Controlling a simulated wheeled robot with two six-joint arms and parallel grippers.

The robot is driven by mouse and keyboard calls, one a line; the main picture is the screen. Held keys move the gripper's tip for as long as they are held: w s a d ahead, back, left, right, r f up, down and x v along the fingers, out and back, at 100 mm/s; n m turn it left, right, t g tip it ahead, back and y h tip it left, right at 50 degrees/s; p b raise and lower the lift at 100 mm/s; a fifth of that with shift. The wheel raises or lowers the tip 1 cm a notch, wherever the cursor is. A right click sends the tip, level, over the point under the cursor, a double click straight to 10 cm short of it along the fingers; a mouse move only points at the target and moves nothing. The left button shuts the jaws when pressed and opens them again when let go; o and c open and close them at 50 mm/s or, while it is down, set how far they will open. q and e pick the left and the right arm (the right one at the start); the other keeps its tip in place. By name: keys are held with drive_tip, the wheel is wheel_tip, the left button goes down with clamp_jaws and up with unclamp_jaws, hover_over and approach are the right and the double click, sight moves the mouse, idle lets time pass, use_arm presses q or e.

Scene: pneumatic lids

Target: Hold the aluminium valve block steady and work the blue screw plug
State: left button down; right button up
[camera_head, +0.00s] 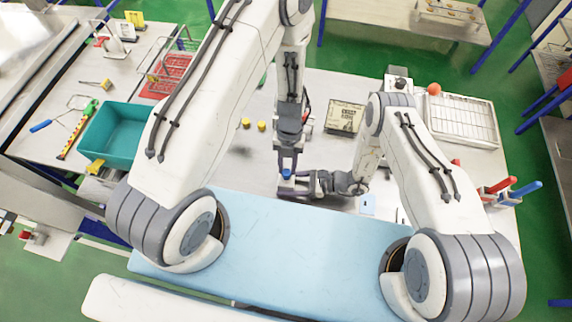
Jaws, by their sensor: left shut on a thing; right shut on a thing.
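My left gripper (287,166) points down at the middle of the work table. It is shut on the blue screw plug (287,174), which shows as a small blue spot under its fingers. My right gripper (297,186) comes in from the right, low over the table, and is shut on the valve block just below the plug. The block is mostly hidden by the two grippers. I cannot tell from here how far the plug sits in the block.
A teal bin (98,151) and a red basket (170,76) stand at the left. Two yellow caps (262,126) lie behind the grippers. A labelled box (345,118) and a white tray (466,124) are at the right. Red and blue-handled tools (527,190) stand at the right edge.

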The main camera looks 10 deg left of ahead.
use_arm(q)
drive_tip(key=c, duration=0.5)
unclamp_jaws()
use_arm(e)
drive_tip(key=shift+w, duration=0.1)
use_arm(q)
drive_tip(key=shift+c, duration=0.5)
drive_tip(key=shift+c, duration=0.4)
drive_tip(key=n, duration=0.3)
drive_tip(key=shift+s+a+n+h, duration=0.1)
drive_tip(key=shift+a+n+h, duration=0.2)
drive_tip(key=shift+h, duration=0.1)
drive_tip(key=n, duration=0.2)
drive_tip(key=n+h, duration=0.1)
drive_tip(key=n, duration=0.1)
drive_tip(key=shift+s+a+t, duration=0.1)
drive_tip(key=shift+a+t, duration=0.1)
drive_tip(key=shift+t, duration=0.1)
drive_tip(key=shift+n, duration=0.3)
